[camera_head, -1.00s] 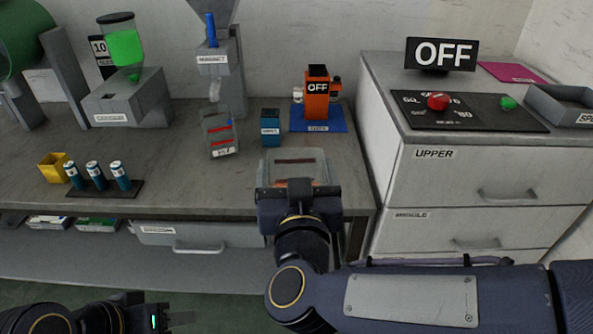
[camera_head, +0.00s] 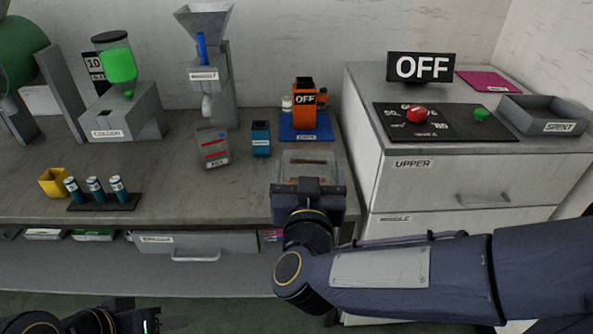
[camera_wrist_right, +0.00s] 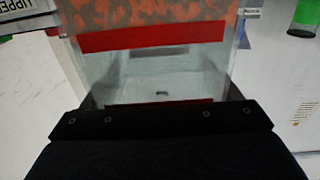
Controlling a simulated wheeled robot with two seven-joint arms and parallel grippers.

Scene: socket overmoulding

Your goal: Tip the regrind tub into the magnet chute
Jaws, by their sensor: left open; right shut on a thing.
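The regrind tub (camera_head: 308,160) is a clear box with a red band; orange flakes show inside it in the right wrist view (camera_wrist_right: 150,15). My right gripper (camera_head: 308,186) is shut on the tub's near side and holds it over the bench's front right part. The magnet chute (camera_head: 204,76) is a grey funnel unit with a blue handle, at the back of the bench, left of and beyond the tub. My left gripper (camera_head: 152,320) is open and empty, low at the bottom left, apart from the bench.
A clear red-striped bin (camera_head: 213,147) stands below the chute's spout. A small blue box (camera_head: 261,138) and an orange machine (camera_head: 304,108) marked OFF are to its right. A drawer cabinet (camera_head: 455,185) stands at the right. The bench's middle front is clear.

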